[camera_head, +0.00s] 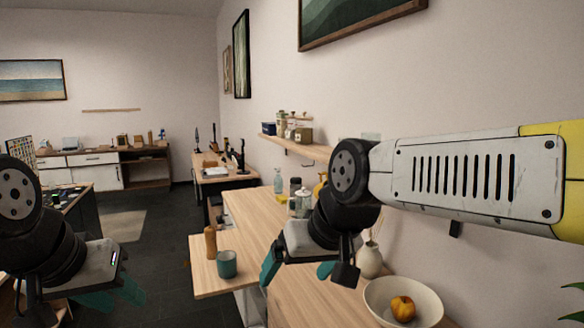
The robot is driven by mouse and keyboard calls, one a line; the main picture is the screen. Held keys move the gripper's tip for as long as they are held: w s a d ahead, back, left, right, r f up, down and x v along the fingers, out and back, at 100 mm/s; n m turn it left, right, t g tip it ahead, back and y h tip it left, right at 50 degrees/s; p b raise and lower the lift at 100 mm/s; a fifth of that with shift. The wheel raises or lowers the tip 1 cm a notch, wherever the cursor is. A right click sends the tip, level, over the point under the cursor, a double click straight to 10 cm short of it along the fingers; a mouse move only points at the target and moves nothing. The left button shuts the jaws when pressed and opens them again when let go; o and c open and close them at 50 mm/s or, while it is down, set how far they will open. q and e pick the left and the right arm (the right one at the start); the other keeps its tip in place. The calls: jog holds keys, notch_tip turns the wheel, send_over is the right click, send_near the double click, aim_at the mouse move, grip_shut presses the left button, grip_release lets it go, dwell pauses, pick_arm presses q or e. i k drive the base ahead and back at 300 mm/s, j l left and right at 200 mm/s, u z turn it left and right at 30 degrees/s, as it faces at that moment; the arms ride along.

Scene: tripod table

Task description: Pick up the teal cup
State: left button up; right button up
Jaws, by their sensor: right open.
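The teal cup (227,265) stands upright near the right edge of a low light-wood surface (208,284), beside a brown bottle-shaped object (210,241). My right gripper (298,268) is open, with its teal fingers apart. In the picture it is to the right of the cup, with a gap between them. My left gripper (112,294) is at the lower left, well away from the cup. Its teal fingertips show partly below its body, and I cannot tell how far apart they are.
A long wooden counter (245,215) runs along the right wall, with bottles and jars (301,203) at its back. A white bowl (428,298) holding an orange-yellow fruit (403,308) and a pale vase (369,260) stand at the right. Dark floor (150,255) is open at the left.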

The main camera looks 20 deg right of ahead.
aim_at(225, 263)
jog(key=i+j, duration=0.3)
jog(key=j, duration=0.15)
jog(key=i+j+z, duration=0.4)
jog(key=j, duration=0.2)
jog(key=j+z, duration=0.25)
jog(key=i+j+z, duration=0.2)
jog(key=j, duration=0.2)
jog(key=k+z, duration=0.1)
jog(key=z, duration=1.05)
